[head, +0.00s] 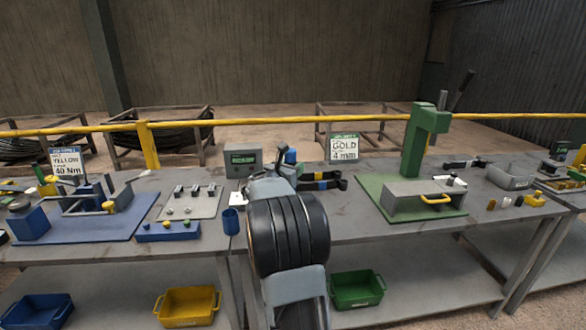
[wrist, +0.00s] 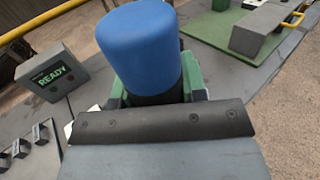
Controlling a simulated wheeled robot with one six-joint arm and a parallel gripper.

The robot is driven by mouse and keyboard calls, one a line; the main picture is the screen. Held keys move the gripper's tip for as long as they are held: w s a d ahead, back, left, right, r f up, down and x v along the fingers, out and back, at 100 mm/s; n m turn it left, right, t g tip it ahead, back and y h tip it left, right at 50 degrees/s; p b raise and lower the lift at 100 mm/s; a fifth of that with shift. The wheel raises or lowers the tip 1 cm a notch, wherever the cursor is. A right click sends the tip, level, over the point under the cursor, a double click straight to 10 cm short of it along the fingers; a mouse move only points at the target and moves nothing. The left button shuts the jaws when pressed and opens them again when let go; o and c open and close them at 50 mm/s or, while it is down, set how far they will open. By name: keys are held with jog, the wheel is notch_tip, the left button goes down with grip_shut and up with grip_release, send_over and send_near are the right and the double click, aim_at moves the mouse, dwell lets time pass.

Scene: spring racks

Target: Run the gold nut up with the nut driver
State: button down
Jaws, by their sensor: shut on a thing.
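My gripper (head: 289,166) is in the middle of the head view, above the bench. It is shut on a tool with a blue rounded handle (wrist: 142,50), which looks like the nut driver. The handle stands up between the green jaws in the wrist view, and its blue top also shows in the head view (head: 291,155). The tool's lower end is hidden. A card reading GOLD 4 mm (head: 344,147) stands behind the green fixture plate (head: 435,213). I cannot make out the gold nut for certain.
A tall green post (head: 415,145) and a grey block with a yellow handle (head: 410,203) stand on the green plate. A display box reading READY (wrist: 52,75) is left of my gripper. Blue fixtures (head: 95,225) fill the left bench. Tools with coloured bands (head: 322,176) lie right of my gripper.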

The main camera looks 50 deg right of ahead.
aim_at(293, 151)
jog(key=shift+f+b, duration=0.95)
jog(key=shift+f, duration=0.05)
dwell(2.0)
jog(key=shift+r, duration=0.1)
jog(key=shift+r+p, duration=2.5)
jog(key=shift+r, duration=1.15)
